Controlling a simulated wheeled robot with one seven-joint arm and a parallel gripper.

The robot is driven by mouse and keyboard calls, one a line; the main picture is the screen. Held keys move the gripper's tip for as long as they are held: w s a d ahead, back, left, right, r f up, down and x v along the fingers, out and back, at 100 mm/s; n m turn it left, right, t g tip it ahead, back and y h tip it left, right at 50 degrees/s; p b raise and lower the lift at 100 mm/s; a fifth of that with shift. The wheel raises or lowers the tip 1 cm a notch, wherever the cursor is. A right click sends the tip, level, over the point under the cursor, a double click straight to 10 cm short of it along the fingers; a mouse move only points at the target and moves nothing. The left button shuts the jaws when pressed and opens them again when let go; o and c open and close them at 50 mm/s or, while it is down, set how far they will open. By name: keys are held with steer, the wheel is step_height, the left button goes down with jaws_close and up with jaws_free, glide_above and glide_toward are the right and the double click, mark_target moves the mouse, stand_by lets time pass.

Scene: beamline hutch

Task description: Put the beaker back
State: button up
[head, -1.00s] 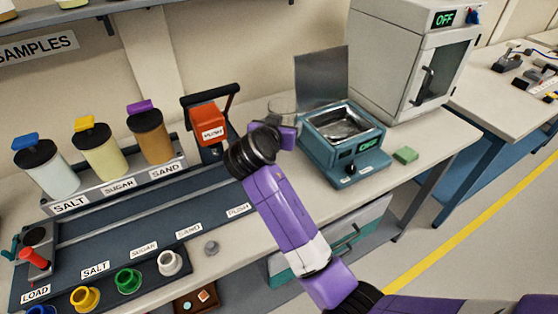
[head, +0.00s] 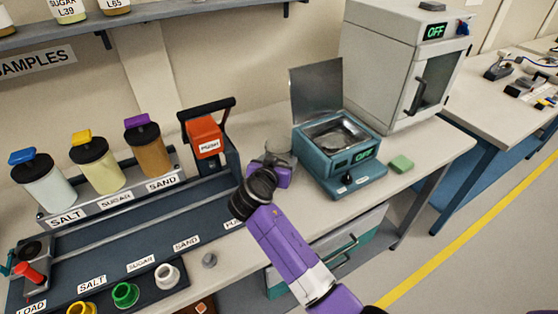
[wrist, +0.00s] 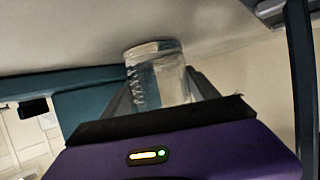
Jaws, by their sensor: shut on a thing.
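A clear glass beaker (head: 279,150) is at my gripper (head: 283,172), just left of the teal bath device on the bench. In the wrist view the beaker (wrist: 156,72) stands between my gripper's two fingers (wrist: 160,92), which are shut on it. In the head view my wrist hides much of the gripper and the lower part of the beaker. I cannot tell whether its base touches the bench.
The teal bath (head: 345,160) with a raised lid and an OFF display is close on the right. The red PUSH press (head: 206,138) is close on the left. A green block (head: 401,163) and a white oven (head: 398,65) are further right.

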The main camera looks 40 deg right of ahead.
steer(key=shift+f, duration=0.2)
steer(key=o, duration=1.7)
steer(key=shift+c, duration=0.2)
steer(key=shift+r, duration=0.1)
steer(key=shift+r, duration=0.15)
steer(key=b+v, duration=0.1)
steer(key=v, duration=1.1)
steer(key=shift+b, duration=0.35)
steer(key=shift+a, duration=0.1)
